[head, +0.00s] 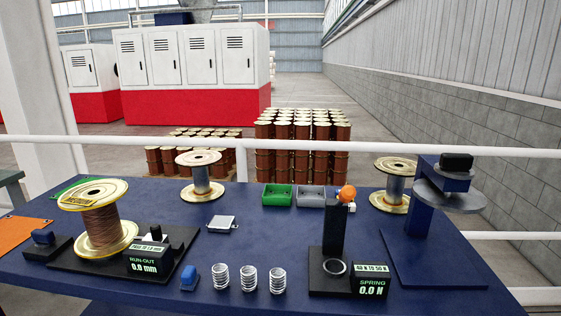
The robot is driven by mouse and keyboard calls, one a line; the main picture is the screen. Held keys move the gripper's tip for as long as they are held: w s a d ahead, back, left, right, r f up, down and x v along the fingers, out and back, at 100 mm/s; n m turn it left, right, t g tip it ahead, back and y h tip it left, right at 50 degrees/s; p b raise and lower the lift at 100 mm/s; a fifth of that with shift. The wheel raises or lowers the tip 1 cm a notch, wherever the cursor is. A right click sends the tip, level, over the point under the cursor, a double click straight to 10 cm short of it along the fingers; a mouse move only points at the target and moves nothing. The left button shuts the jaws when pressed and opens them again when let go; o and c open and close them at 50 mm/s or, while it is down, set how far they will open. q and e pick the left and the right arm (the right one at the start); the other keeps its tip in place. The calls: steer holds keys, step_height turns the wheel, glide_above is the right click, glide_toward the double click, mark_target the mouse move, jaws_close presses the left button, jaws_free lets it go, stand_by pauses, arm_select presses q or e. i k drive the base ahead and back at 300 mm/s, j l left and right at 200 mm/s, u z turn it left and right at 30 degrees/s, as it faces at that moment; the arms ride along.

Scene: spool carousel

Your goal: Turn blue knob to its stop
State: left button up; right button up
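A small blue piece (189,278) stands on the front of the table, left of the springs; it may be the blue knob, but it is too small to be sure. A large copper-wound spool (101,222) stands upright on that base. Neither of my grippers shows in the head view.
Several springs (249,280) stand along the front. A blue stand (420,222) with grey discs is at right. Green (277,197) and grey bins (311,196) stand behind. The table's middle is mostly clear.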

mark_target(44, 238)
steer(key=u, duration=1.5)
steer(key=i+j+z, duration=0.1)
steer(key=z, duration=0.25)
steer(key=i+j+z, duration=0.1)
steer(key=z, duration=0.3)
steer(key=i+j+z, duration=0.1)
steer(key=z, duration=0.25)
steer(key=i+j+z, duration=0.2)
steer(key=j, duration=0.3)
steer(key=j+z, duration=0.15)
steer(key=j, duration=0.7)
steer(key=i+j, duration=0.1)
steer(key=j, duration=0.35)
